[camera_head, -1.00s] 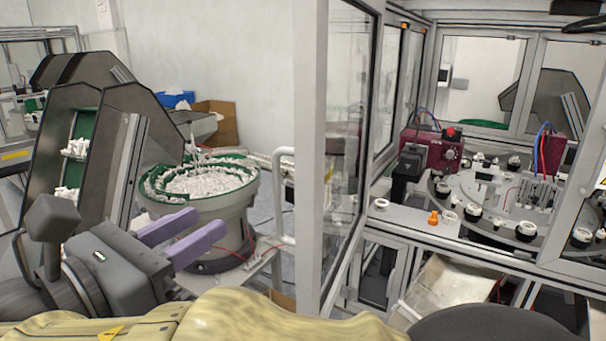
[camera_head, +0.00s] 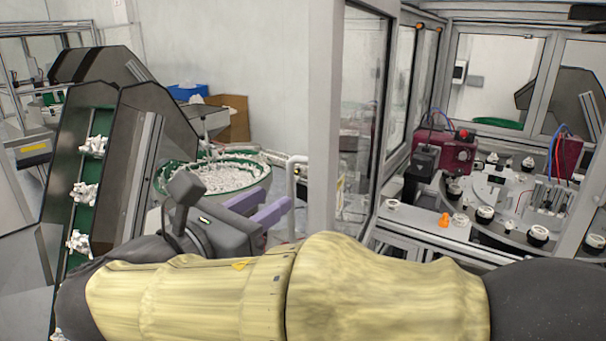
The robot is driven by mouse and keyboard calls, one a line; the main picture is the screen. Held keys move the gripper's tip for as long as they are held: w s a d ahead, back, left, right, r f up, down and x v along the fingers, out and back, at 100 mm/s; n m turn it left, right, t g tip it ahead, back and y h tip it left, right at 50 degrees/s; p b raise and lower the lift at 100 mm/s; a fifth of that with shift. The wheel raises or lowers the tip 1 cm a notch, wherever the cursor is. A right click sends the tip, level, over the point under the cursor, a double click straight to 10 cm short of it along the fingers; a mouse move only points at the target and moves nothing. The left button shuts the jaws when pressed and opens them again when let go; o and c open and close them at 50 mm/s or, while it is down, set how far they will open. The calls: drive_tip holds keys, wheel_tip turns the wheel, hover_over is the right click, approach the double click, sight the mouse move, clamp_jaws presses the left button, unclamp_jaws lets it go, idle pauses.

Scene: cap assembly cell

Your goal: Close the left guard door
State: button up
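The left guard door (camera_head: 322,130) stands open, a grey-framed clear panel swung out from the cell toward me. Its pale bar handle (camera_head: 293,172) is on the left side of the frame, partly hidden low down. My gripper (camera_head: 276,200) has two purple fingers, parallel with a gap between them, pointing right toward the handle. The fingertips look close to the handle in the picture. I cannot tell whether they touch it, and nothing shows between them.
A bowl feeder (camera_head: 225,180) full of white parts stands behind my gripper, with a dark conveyor hopper (camera_head: 150,130) to its left. Inside the cell are a rotary table (camera_head: 490,190) and an orange part (camera_head: 444,220) on the front ledge. My yellow arm fills the foreground.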

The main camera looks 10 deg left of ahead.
sight(288, 189)
drive_tip(key=p+x, duration=0.2)
drive_tip(key=x, duration=0.5)
drive_tip(key=shift+w+r, duration=0.1)
drive_tip(key=shift+r, duration=0.05)
drive_tip(key=shift+w+d, duration=0.2)
drive_tip(key=shift+w, duration=0.3)
clamp_jaws()
